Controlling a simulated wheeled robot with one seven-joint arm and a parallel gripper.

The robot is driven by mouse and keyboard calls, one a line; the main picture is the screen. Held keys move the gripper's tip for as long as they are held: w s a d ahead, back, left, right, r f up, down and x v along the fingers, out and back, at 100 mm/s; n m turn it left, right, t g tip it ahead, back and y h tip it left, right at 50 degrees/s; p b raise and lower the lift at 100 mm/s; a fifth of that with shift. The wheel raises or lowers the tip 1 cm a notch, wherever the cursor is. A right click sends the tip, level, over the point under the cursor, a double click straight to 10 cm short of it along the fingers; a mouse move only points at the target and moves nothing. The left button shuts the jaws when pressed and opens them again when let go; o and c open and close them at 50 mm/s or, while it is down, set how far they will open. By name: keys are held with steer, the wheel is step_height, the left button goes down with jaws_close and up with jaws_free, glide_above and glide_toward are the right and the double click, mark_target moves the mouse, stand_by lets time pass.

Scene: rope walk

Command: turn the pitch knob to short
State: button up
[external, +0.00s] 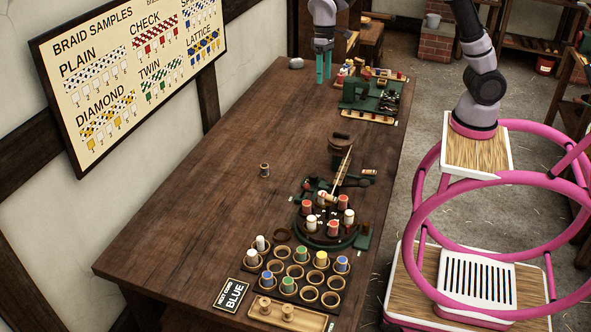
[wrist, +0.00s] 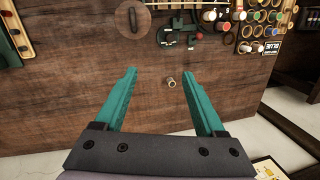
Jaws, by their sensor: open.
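I cannot make out the pitch knob or its markings for certain. A green braiding machine with a ring of red and white bobbins (external: 322,232) stands at the table's right edge in the external view. Part of its green frame (wrist: 172,36) shows at the top of the wrist view, with a small red part on it. My gripper (external: 323,66) is open and empty above the far end of the table, fingers pointing down.
A small spool (external: 264,170) stands alone mid-table. A dark round wooden piece (external: 339,143) lies behind the machine. A second green machine (external: 358,94) is near my gripper. The table's left side is clear.

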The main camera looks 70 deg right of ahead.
steer(key=w+a+f+g, duration=0.1)
steer(key=w+a+f, duration=0.15)
steer(key=f, duration=0.35)
steer(key=w+a+f+g, duration=0.1)
steer(key=w+a+f, duration=0.1)
steer(key=a+f, duration=0.35)
steer(key=n+g+h, duration=0.2)
glide_toward(314, 175)
steer(key=x, duration=0.8)
steer(key=shift+a+f, duration=0.1)
steer(key=shift+f, duration=0.15)
jaws_close()
